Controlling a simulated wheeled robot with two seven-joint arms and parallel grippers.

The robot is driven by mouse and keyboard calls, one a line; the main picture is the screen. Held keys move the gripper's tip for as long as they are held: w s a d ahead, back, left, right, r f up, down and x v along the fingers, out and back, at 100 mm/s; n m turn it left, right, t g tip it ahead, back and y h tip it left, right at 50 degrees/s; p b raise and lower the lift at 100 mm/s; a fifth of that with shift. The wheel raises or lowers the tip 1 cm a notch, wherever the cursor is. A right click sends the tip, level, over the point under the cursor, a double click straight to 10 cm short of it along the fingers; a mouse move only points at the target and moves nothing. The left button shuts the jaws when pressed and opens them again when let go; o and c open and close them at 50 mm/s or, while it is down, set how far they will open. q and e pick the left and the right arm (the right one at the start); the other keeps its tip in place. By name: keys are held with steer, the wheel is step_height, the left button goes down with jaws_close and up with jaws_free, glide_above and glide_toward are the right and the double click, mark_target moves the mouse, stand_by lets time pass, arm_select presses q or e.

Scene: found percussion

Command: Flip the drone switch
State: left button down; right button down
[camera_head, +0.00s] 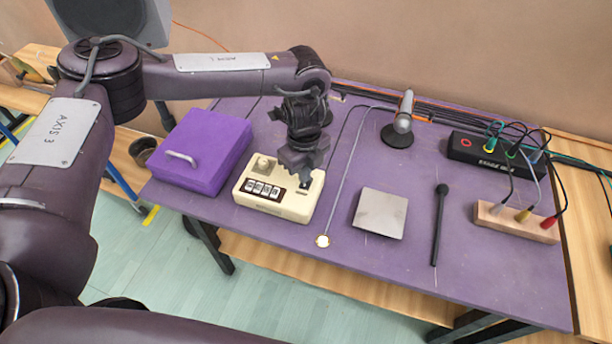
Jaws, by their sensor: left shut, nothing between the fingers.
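A cream box (284,207) with a knob, a row of small white switches on a dark strip and a further dark control at its right side stands on the purple table. It looks like the drone box, and I cannot read its labels. My left gripper (303,181) points down over the right part of its top, shut and empty. It hides part of the box's back and top, and I cannot tell whether its tips touch the box. My right gripper is out of view.
A purple lidded box (200,150) stands left of the cream box.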

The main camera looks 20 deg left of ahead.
arm_select(q)
steer(key=shift+r+p, duration=1.85)
steer(key=shift+r, duration=0.7)
steer(key=shift+f, duration=0.1)
